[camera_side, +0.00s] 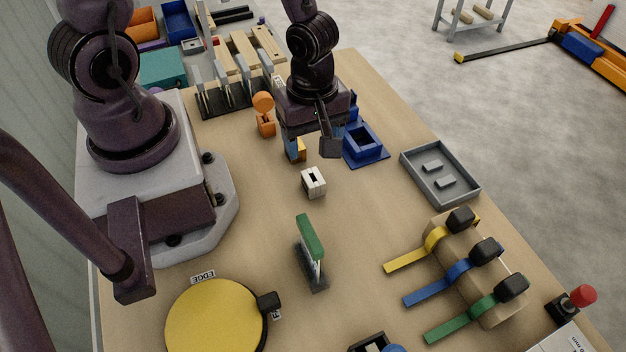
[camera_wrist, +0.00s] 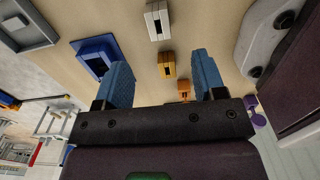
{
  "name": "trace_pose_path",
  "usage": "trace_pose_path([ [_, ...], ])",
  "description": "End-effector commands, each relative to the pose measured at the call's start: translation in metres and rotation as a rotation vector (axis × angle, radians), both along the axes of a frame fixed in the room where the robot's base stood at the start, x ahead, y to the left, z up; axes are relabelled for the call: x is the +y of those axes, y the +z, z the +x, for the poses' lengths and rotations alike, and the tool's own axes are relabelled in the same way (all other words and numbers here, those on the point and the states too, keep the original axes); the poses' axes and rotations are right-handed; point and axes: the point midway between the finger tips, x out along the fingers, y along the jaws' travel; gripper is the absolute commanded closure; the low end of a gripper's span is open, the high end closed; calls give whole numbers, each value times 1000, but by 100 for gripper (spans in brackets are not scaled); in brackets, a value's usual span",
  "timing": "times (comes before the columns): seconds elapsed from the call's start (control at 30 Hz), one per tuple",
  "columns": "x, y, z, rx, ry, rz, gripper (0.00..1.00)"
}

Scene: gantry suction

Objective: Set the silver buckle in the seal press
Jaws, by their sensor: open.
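The pale silver buckle (camera_side: 313,182), a small block with a dark slot, stands on the bench just in front of my gripper (camera_side: 312,150). In the wrist view the silver buckle (camera_wrist: 152,24) is at the top, beyond my gripper (camera_wrist: 160,70), whose two blue fingers are apart and empty. A blue fixture with a square open pocket (camera_side: 376,155), perhaps the seal press, stands right of my gripper and is partly covered by a finger in the wrist view.
An orange piece (camera_side: 264,112) stands behind left. A green-handled device (camera_side: 311,240) stands in front. A grey tray (camera_side: 470,190) holds two small grey pieces. Yellow, blue and green straps (camera_side: 405,262) come off a roller block. A yellow disc (camera_side: 215,318) lies front left. The bench middle is mostly clear.

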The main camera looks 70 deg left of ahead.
Motion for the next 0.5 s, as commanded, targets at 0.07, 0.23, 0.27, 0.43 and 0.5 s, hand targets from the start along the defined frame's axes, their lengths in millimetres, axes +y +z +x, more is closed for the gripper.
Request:
trace_pose_path([
  [0.07,-1,-13,-1,4,-6,0,36],
  [0.23,-1,-36,0,1,-6,0,36],
  [0.27,-1,-39,0,0,-3,0,36],
  [0.43,0,-51,0,-2,-1,0,36],
  [0.5,0,-53,0,-2,0,-1,36],
])
